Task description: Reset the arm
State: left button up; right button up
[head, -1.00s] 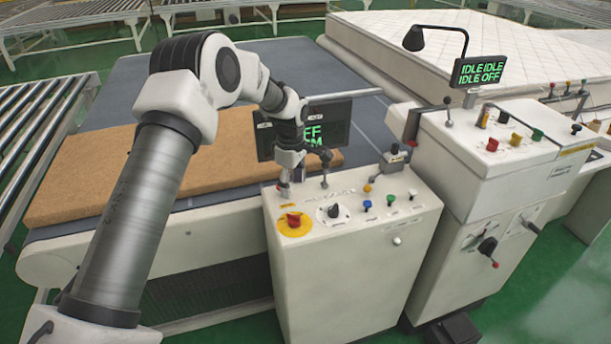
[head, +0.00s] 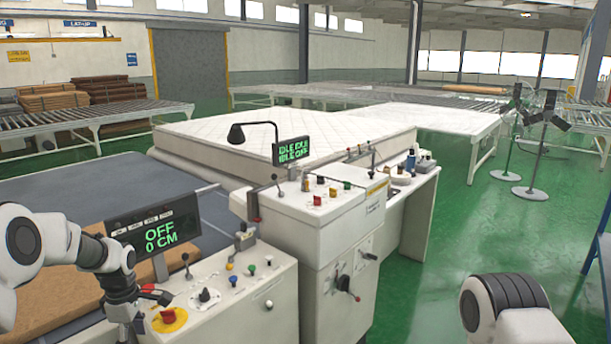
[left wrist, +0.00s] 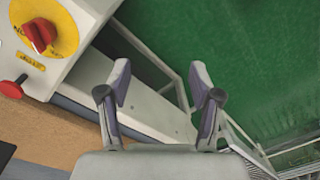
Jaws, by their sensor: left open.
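My left arm comes in at the left edge of the head view, and its gripper points down beside the near left corner of the white control console (head: 255,305). In the left wrist view the left gripper (left wrist: 158,85) is open, with nothing between its fingers. The red knob on its yellow plate (left wrist: 40,36) lies up and left of the fingers, apart from them; it also shows in the head view (head: 168,317). A display (head: 155,235) on the console reads OFF and 0 CM. A link of my right arm shows at the lower right; its gripper is out of view.
A brown foam slab (head: 45,300) lies on the grey conveyor (head: 75,200) behind my left arm. A second white console (head: 325,215) stands right of the first, with a white mattress (head: 320,130) behind. Green floor (head: 480,240) is clear on the right.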

pick_arm(q)
jog(key=s+d+f+m+g+b, duration=0.15)
jog(key=s+d+f, duration=0.25)
jog(key=s+f, duration=0.4)
jog(key=s+d+f+m+g+b, duration=0.1)
jog(key=s+d+f+g+b, duration=0.15)
jog(key=s+f, duration=0.55)
jog(key=s+d+f+m+t+b, duration=0.1)
jog(key=s+d+f+m+t, duration=0.1)
jog(key=s+f+m, duration=0.3)
jog(key=s+d+f+m+t+b, duration=0.1)
jog(key=s+d+f+m, duration=0.4)
jog(key=s+m, duration=0.6)
jog(key=s+t, duration=0.1)
jog(key=s, duration=0.1)
jog(key=shift+s+d+f+t, duration=0.15)
jog(key=shift+s+f+t, duration=0.1)
jog(key=shift+s+t, duration=0.1)
pick_arm(e)
notch_tip(320, 180, down, 7)
jog(key=w, duration=0.1)
pick_arm(q)
jog(key=shift+s, duration=0.15)
pick_arm(e)
jog(key=shift+r, duration=0.15)
